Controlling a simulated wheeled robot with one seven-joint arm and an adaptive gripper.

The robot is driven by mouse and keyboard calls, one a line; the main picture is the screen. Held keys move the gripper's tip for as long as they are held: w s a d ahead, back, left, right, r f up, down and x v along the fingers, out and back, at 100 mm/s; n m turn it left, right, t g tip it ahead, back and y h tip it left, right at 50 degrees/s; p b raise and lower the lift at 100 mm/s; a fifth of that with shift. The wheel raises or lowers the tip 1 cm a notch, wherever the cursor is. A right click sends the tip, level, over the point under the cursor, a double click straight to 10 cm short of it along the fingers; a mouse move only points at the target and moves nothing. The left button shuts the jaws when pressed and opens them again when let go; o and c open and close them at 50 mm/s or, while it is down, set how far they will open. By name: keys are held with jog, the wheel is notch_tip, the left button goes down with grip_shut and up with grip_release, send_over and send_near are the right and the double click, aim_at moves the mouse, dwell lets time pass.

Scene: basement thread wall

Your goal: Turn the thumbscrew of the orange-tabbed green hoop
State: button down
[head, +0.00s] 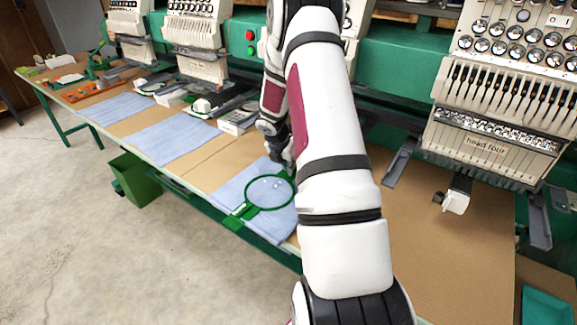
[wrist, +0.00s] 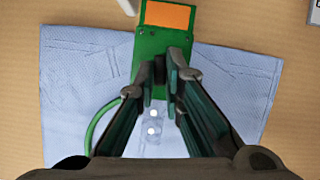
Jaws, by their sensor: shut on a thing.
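The green hoop (head: 247,207) lies on a blue cloth on the table in the head view, left of my arm. In the wrist view its green bracket (wrist: 150,45) carries an orange tab (wrist: 167,16) at the top, and part of the ring (wrist: 97,122) curves out at left. My gripper (wrist: 161,75) points down at the bracket, its fingertips closed around a small dark piece, which looks like the thumbscrew (wrist: 160,70). The fingers hide most of it. In the head view my gripper is partly hidden at the hoop's far side.
The blue cloth (wrist: 75,85) lies on the tan table (head: 430,235). Embroidery heads stand along the back, one (head: 485,150) marked "head four" at right. More cloths (head: 172,133) lie to the left. A green bin (head: 140,180) stands below the table's front edge.

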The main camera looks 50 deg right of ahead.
jog(key=shift+m+g, duration=0.3)
jog(key=shift+m, duration=0.5)
jog(key=c, duration=1.7)
grip_release()
jog(key=shift+r, duration=0.1)
jog(key=v, duration=1.1)
jog(key=shift+a+r, duration=0.15)
jog(key=shift+r, duration=0.2)
